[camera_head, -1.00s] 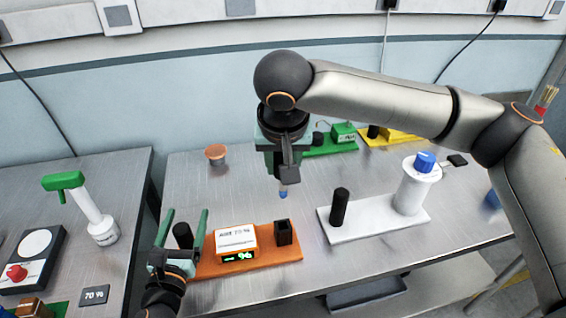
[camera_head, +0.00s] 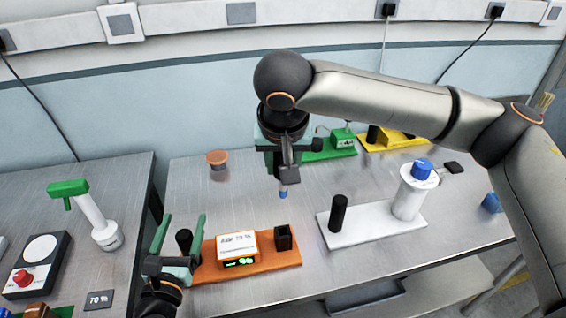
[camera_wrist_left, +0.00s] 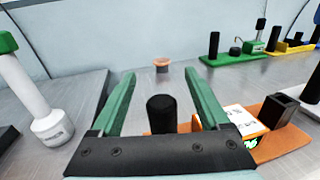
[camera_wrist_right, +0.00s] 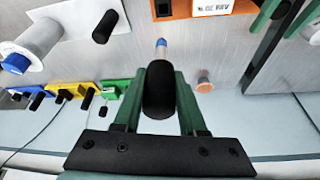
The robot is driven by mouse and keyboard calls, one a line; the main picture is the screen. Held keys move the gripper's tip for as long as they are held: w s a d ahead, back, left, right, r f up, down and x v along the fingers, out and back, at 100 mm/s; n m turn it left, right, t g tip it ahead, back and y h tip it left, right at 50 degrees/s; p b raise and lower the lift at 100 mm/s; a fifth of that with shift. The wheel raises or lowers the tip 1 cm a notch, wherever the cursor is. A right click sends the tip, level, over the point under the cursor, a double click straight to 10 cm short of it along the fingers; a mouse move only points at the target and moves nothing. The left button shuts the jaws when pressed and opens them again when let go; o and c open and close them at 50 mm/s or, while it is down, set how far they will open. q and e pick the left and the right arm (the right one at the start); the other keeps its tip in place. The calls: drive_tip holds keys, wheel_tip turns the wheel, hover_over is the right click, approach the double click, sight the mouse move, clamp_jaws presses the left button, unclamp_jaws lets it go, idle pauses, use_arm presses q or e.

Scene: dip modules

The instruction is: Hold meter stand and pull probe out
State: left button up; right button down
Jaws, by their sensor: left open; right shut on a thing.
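The orange meter stand (camera_head: 275,260) lies on the right-hand table. It bears a white-topped meter (camera_head: 237,248) with a lit green display, an empty-looking dark square holder (camera_head: 283,238) and a black post (camera_head: 184,240) at its left end. My left gripper (camera_head: 182,222) is open, with its green fingers either side of the post; the left wrist view shows the post (camera_wrist_left: 161,113) between them. I cannot tell whether they touch it. My right gripper (camera_head: 284,160) is shut on the probe, whose black handle (camera_wrist_right: 160,92) and blue tip (camera_head: 283,194) show. The probe hangs above the table, behind the holder and clear of it.
A white stand (camera_head: 370,230) with a black post and blue-capped cylinder stands to the right. Green (camera_head: 325,150) and yellow (camera_head: 385,142) stands are behind. An orange cup (camera_head: 217,159) stands at back left. A gap separates the left table (camera_head: 135,180).

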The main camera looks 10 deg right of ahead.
use_arm(q)
drive_tip(key=v, duration=0.7)
use_arm(e)
drive_tip(key=shift+f, duration=0.2)
use_arm(q)
drive_tip(key=shift+s, duration=0.15)
use_arm(e)
drive_tip(key=shift+s, duration=0.1)
idle(0.4)
